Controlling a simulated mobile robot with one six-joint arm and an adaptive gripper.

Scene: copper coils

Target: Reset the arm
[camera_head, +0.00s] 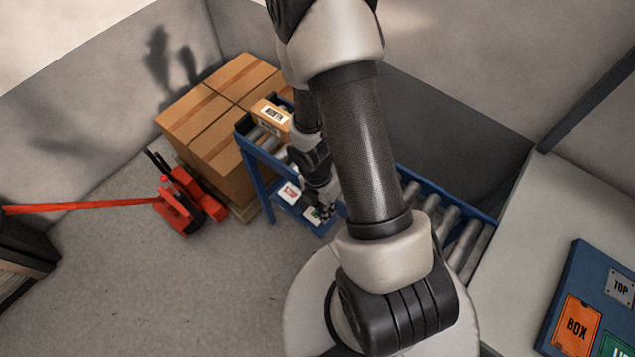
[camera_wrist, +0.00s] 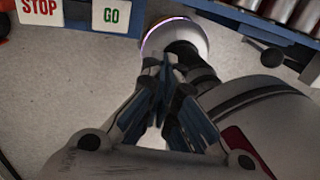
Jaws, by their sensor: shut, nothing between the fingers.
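My arm stands raised in the middle of the head view, bent down toward the conveyor's near side. My gripper (camera_head: 326,212) hangs low in front of the blue conveyor frame, close to the STOP and GO signs. In the wrist view my gripper (camera_wrist: 168,75) points at the floor and part of my own body. Its fingers are together and hold nothing. In the head view the fingertips are small and partly lost against the blue frame.
A blue roller conveyor (camera_head: 257,181) runs behind my arm with a small carton (camera_head: 271,118) on it. Large boxes (camera_head: 212,123) and a red pallet jack (camera_head: 179,200) stand left. A blue board (camera_head: 590,300) with BOX and TOP labels lies right. Grey floor is clear at lower left.

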